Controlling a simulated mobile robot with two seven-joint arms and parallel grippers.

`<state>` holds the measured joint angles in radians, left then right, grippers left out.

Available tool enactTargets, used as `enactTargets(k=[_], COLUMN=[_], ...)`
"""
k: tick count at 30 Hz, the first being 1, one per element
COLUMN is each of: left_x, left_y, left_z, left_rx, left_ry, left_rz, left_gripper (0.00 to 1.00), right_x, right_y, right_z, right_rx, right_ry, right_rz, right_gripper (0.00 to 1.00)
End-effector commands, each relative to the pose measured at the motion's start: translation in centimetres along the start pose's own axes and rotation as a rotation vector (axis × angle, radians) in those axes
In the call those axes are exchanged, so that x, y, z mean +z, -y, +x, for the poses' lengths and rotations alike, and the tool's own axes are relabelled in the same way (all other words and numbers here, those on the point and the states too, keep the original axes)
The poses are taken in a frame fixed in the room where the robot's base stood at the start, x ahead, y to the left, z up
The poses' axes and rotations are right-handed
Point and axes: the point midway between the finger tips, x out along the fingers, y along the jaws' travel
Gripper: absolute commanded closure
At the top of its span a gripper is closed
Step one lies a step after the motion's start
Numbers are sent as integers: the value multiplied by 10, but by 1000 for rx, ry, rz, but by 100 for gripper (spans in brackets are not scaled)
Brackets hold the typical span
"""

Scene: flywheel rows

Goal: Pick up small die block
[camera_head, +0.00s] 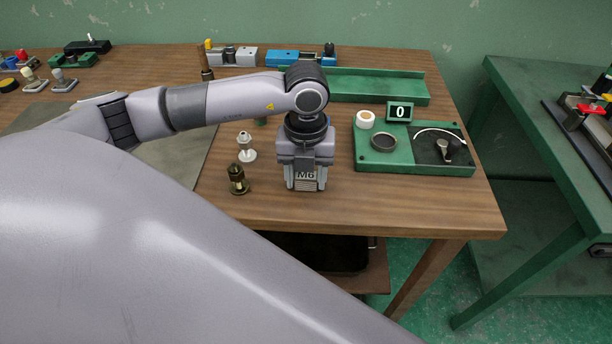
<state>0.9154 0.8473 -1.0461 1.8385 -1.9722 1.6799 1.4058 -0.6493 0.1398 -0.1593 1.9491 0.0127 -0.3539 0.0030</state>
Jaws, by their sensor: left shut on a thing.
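The small die block (306,184) is a small light block marked M6, near the front edge of the wooden table. My left gripper (306,168) points straight down and is shut on it. The fingers cover the block's sides and the gripper hides its top. I cannot tell whether the block touches the table or is slightly raised. My right gripper is not in view.
A brass fitting (238,180) and a white spool-like piece (246,148) stand just left of the gripper. To the right lies a green tray (375,160) with a display (399,112) reading 0. A long green trough (380,86) lies behind.

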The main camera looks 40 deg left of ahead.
Motion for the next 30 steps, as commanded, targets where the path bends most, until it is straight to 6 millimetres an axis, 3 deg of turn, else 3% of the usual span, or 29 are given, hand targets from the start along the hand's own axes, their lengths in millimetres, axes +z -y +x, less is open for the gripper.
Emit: enactTargets(k=[8,11,21,30], left_x=[1,1,1,0], left_y=[1,1,0,0], left_z=[-28,-52,-157,-193], left_rx=[-5,-7,-4,-2], left_ry=[5,7,7,3], left_rz=[-1,0,0,-1], left_gripper=[91,91,91,91], right_x=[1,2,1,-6], right_y=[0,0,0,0], right_z=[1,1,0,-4], right_rx=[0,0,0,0], right_ry=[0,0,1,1], right_rz=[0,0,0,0], right_gripper=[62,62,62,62])
